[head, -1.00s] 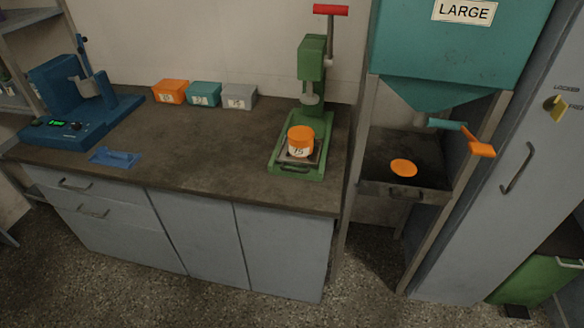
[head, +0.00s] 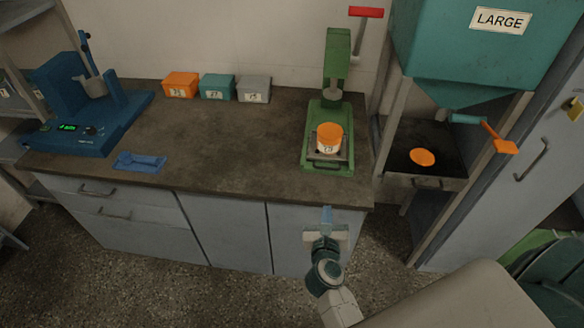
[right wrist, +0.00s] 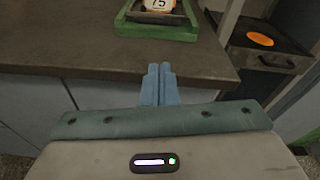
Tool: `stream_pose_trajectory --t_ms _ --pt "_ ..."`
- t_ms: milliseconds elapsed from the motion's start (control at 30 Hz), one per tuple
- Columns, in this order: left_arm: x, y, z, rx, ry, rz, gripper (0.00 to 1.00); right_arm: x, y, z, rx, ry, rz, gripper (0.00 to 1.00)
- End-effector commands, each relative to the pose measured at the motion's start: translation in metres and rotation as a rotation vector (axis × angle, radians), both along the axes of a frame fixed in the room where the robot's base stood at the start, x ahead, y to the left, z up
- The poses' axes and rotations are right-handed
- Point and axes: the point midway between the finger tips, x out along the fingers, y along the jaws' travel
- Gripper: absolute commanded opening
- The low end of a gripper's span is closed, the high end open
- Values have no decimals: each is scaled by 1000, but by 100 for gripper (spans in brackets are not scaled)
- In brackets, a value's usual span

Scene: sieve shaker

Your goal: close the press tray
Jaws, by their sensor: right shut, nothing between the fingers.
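The green press (head: 337,75) stands near the right end of the counter, its red-handled lever raised. I cannot tell exactly how far the tray is pulled out. My right gripper (head: 327,212) is shut and empty, in front of and below the counter edge, short of the press. In the right wrist view its fingers (right wrist: 159,82) are together, pointing at the green base (right wrist: 155,30). My left gripper is not in view.
A teal hopper (head: 470,50) marked LARGE stands to the right, with an orange disc (head: 422,157) in the dark bin below. Orange, teal and grey boxes (head: 217,88) line the wall. A blue machine (head: 80,105) is at left. The counter middle is clear.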

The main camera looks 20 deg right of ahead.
Motion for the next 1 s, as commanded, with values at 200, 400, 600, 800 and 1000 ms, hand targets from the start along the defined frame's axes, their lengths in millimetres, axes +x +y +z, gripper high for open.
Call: stream_pose_trajectory --t_ms 200,400,600,800,1000 --pt "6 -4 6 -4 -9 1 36 0 -6 26 157 -79 -58 0" --pt "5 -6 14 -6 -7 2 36 25 -21 22 152 -80 -56 0" --pt "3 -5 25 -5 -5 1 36 61 -43 14 151 -79 -56 0" --pt "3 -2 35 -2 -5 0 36 93 -63 6 152 -77 -56 0" --pt "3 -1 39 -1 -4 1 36 110 -73 -1 154 -76 -57 0"
